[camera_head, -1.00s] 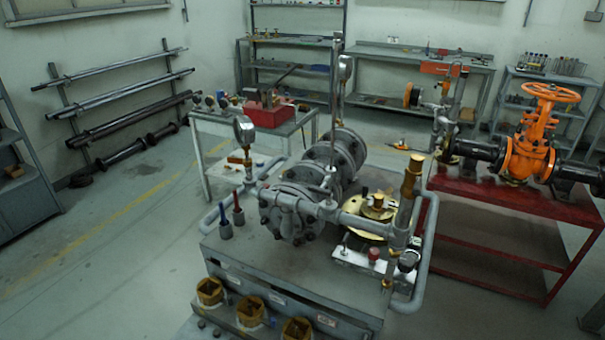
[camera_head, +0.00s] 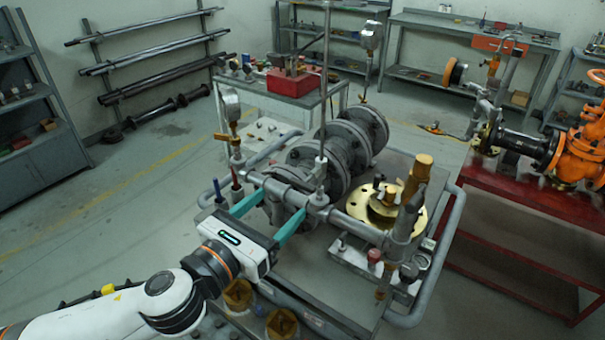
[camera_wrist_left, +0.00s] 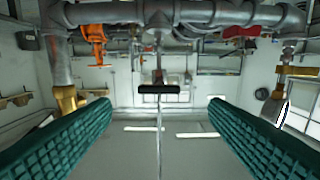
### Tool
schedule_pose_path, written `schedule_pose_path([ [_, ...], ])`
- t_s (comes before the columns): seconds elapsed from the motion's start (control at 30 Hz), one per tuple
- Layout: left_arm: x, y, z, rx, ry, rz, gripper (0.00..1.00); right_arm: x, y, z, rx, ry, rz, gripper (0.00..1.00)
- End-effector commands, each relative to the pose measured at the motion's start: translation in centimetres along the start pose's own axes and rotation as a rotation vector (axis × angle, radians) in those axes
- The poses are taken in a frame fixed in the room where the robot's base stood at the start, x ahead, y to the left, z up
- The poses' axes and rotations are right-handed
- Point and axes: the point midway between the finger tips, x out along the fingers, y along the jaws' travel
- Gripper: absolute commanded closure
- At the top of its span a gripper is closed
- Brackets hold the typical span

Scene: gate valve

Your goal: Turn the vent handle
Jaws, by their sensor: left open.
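A small black bar-shaped handle (camera_wrist_left: 158,88), which appears to be the vent handle, sits on a thin upright rod on the grey pipe (camera_wrist_left: 180,14) in the left wrist view, where the scene appears upside down. My left gripper (camera_head: 283,203) is open and empty, with its two teal fingers pointing towards the grey pipe assembly in the head view. In the left wrist view the handle lies between the fingers (camera_wrist_left: 158,102), ahead of them; I see no contact. In the head view the handle is too small to make out clearly near the rod (camera_head: 324,110). My right gripper is not in view.
A pressure gauge on a brass fitting (camera_head: 233,112) stands left of the fingers. A brass cylinder (camera_head: 415,178) and brass flange (camera_head: 418,215) stand to the right on the bench. A red table (camera_head: 540,190) carries an orange valve (camera_head: 575,150).

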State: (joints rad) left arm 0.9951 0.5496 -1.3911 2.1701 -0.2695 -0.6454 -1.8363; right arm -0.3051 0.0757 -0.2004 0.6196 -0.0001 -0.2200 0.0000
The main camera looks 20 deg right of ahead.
Motion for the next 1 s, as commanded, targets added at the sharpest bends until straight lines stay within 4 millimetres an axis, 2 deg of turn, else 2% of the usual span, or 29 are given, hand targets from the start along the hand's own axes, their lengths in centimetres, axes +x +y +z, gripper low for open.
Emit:
schedule_pose_path([
  [0.1,2.5,0.1,-0.3,-0.002,0.002,0.0,0.31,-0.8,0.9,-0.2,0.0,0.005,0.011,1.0],
  [0.3,6.5,0.0,-0.3,-0.003,0.002,0.0,0.31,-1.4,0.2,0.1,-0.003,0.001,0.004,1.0],
  [0.5,9.0,0.0,-0.2,-0.003,0.002,0.0,0.31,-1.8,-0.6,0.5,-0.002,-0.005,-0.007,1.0],
  [0.63,9.7,0.0,-0.1,-0.003,0.001,0.0,0.31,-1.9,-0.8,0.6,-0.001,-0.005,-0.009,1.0],
  [0.9,9.8,0.0,-0.1,-0.004,0.001,-0.001,0.31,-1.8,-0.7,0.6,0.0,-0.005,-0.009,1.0],
  [1.0,9.8,0.0,-0.1,-0.004,0.001,-0.001,0.46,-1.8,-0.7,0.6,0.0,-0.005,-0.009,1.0],
])
